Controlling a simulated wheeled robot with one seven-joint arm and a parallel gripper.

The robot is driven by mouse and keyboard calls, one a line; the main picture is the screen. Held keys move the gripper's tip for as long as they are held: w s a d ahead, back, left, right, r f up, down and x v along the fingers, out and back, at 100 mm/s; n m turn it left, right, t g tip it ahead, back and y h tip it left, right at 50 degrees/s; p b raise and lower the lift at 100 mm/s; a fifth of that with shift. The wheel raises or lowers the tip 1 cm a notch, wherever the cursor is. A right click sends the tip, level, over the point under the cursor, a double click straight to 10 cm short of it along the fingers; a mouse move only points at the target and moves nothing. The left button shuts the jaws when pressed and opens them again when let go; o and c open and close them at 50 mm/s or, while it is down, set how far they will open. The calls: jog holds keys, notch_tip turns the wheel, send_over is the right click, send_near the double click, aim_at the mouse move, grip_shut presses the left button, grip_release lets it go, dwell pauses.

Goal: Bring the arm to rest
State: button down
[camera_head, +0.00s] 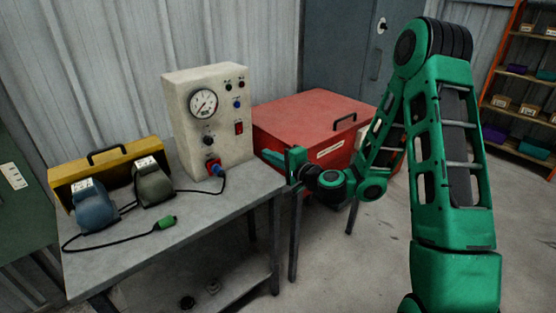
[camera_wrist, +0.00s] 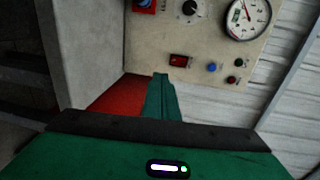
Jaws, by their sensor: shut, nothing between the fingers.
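My green arm (camera_head: 440,160) reaches up and over on the right of the head view and bends down toward the bench. My gripper (camera_head: 283,160) is at its end, beside the right edge of the bench, in front of the red box. The gripper is shut and empty. In the wrist view the closed green fingers (camera_wrist: 160,95) stand upright in the middle, with the control box's face beyond them.
A grey bench (camera_head: 230,205) carries a cream control box (camera_head: 208,120) with a gauge, a blue pedal (camera_head: 93,207), a dark pedal (camera_head: 153,185), a yellow case (camera_head: 108,168) and a green-ended cable (camera_head: 165,223). A red box (camera_head: 310,125) stands behind my gripper. Orange shelves (camera_head: 515,95) stand far right.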

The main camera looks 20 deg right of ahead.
jog(key=shift+s+d, duration=0.1)
jog(key=shift+d, duration=0.15)
jog(key=s+d+r+n+g+h, duration=0.1)
jog(key=s+d+g, duration=0.4)
jog(key=s, duration=0.9)
jog(key=s+d+r+n+g+h, duration=0.2)
jog(key=s+d+g, duration=0.3)
jog(key=s+d, duration=0.5)
jog(key=s+d+r+n+g+h, duration=0.1)
jog(key=s+d+n+g+h, duration=0.2)
jog(key=s, duration=1.7)
jog(key=d+g, duration=0.2)
jog(key=d, duration=0.2)
jog(key=shift+d+r+n+h, duration=0.3)
jog(key=shift+d+r+h, duration=0.05)
jog(key=shift+h, duration=0.05)
